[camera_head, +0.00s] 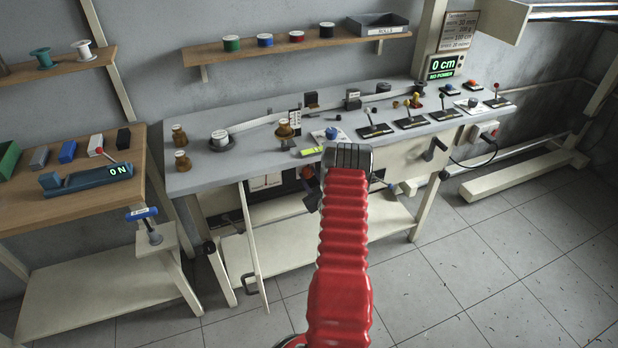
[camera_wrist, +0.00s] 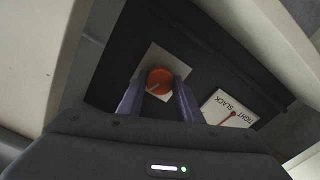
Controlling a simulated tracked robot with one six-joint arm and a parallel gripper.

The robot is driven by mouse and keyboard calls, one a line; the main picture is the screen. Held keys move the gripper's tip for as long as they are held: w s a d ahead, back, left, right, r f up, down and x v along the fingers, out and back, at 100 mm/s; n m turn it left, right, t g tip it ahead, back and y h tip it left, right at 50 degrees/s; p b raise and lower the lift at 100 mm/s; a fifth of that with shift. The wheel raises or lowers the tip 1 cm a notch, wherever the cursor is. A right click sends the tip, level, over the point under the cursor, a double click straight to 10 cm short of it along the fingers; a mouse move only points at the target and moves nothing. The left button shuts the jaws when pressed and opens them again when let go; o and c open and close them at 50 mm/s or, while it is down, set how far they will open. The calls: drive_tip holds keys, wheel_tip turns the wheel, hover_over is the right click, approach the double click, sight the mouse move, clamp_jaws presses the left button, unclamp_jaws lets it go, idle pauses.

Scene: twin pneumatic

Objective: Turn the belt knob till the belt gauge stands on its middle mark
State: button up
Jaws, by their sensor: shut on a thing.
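The orange-red belt knob (camera_wrist: 160,76) sits on a white square plate inside a dark recess in the wrist view. My gripper (camera_wrist: 159,87) has its two purple fingers at either side of the knob, shut on it. The belt gauge (camera_wrist: 226,108) is a white plate right of the knob, marked TIGHT and SLACK, with a thin red needle. Its middle mark is too small to make out, so I cannot tell how the needle stands to it. In the head view, the orange knob (camera_head: 307,172) shows under the bench top, left of my red arm; my fingers are largely hidden there.
The bench (camera_head: 196,177) carries a belt line, levers and switches above the recess. A pale door (camera_head: 254,245) hangs open left of it. A crank (camera_head: 434,149) and a red-buttoned box (camera_head: 484,132) are on the right.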

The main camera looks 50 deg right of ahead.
drive_tip(key=shift+a+f+m, duration=0.1)
drive_tip(key=shift+f+m, duration=0.05)
drive_tip(key=shift+m, duration=1.45)
drive_tip(key=o, duration=0.8)
drive_tip(key=shift+c, duration=0.2)
drive_tip(key=shift+o, duration=1.4)
drive_tip(key=shift+s, duration=0.1)
drive_tip(key=v, duration=1.3)
drive_tip(key=shift+s, duration=0.2)
drive_tip(key=shift+a, duration=0.1)
